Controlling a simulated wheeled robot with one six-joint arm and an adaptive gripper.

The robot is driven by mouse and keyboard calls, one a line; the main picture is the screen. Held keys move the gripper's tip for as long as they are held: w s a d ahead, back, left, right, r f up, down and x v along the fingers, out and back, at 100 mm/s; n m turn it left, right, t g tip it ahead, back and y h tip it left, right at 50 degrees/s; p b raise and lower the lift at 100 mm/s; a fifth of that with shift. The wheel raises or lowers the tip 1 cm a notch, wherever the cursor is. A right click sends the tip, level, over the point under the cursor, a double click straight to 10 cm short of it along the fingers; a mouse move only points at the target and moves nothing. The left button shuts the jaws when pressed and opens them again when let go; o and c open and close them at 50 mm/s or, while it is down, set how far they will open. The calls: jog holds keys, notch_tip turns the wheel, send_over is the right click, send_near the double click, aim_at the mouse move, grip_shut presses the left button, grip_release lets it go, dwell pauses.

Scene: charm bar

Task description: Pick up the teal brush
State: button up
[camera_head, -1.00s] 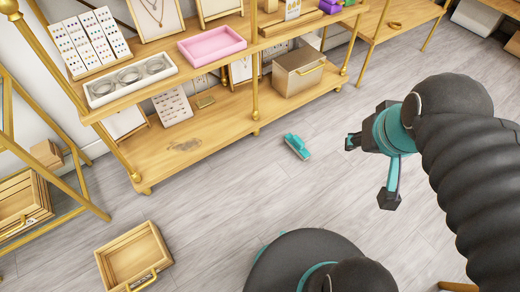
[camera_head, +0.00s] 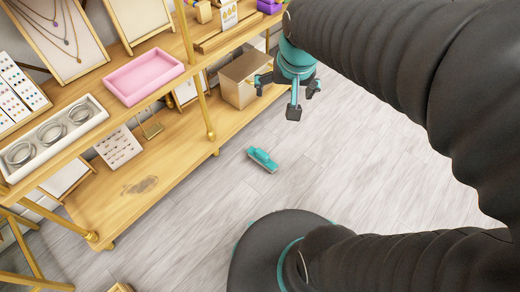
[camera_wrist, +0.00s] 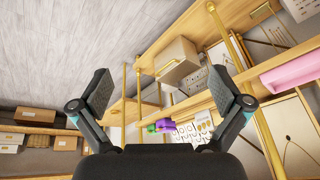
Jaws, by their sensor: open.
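The teal brush (camera_head: 262,159) lies on the grey wooden floor in the head view, just in front of the shelf's lower right end. My gripper (camera_head: 290,92) is open and empty. In the head view it is above and to the right of the brush, apart from it, near the shelf's right part. In the wrist view the open fingers (camera_wrist: 166,97) frame the shelving, and the brush does not show there.
A wooden shelf (camera_head: 165,160) with gold posts holds a pink tray (camera_head: 143,77), a white tray of bracelets (camera_head: 17,172) and a brown box (camera_head: 247,79). More shelving with boxes (camera_wrist: 66,143) shows in the wrist view. The floor (camera_head: 330,170) around the brush is clear.

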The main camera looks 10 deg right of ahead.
jog(key=w+f+m+g+b, duration=0.1)
jog(key=w+f+m, duration=0.2)
jog(key=w+f, duration=0.65)
jog(key=m+g+b, duration=0.3)
jog(key=m, duration=0.1)
send_over(262, 153)
notch_tip(262, 153, down, 27)
jog(key=shift+m, duration=0.6)
notch_tip(262, 153, down, 13)
jog(key=shift+d+f+b, duration=0.1)
jog(key=shift+f+b, duration=0.05)
jog(key=shift+b, duration=0.65)
jog(key=shift+f+b, duration=0.45)
jog(key=shift+f, duration=2.85)
jog(key=c, duration=1.4)
jog(key=shift+r, duration=0.2)
